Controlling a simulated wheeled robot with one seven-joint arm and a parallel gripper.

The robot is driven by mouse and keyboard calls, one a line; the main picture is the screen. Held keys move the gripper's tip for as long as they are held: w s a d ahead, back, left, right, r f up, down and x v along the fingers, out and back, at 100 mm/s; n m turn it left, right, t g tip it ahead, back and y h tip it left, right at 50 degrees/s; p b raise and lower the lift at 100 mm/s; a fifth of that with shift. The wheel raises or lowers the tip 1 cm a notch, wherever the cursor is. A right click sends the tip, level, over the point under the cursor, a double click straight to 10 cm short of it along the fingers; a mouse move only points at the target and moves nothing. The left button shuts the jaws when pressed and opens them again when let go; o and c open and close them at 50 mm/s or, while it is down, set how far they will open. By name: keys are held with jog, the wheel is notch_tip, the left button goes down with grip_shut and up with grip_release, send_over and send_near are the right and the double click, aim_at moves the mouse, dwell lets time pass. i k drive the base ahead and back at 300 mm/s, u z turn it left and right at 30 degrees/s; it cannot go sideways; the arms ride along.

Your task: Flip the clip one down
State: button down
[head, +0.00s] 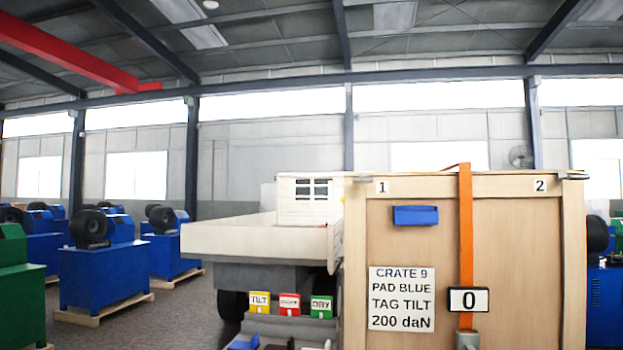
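A wooden crate (410,245) stands at the right in the head view. A plate marked 1 (382,187) is at its upper left, and a plate marked 2 (540,185) is at its upper right. A small grey metal clip (361,179) sits at the top edge beside plate 1. A similar clip (571,176) is beside plate 2. Both look roughly level, but they are too small to tell whether they are up or down. My gripper is not in view.
An orange strap (466,225) runs down the crate, with a display reading 0 (468,300) on it. A blue pad (415,215) and a printed sheet (402,298) are on the crate face. Tags (290,304) stand low to its left. A truck (257,242) is behind.

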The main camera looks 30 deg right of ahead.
aim_at(363, 178)
jog(key=z, duration=0.55)
jog(key=i, duration=1)
jog(key=z, duration=0.75)
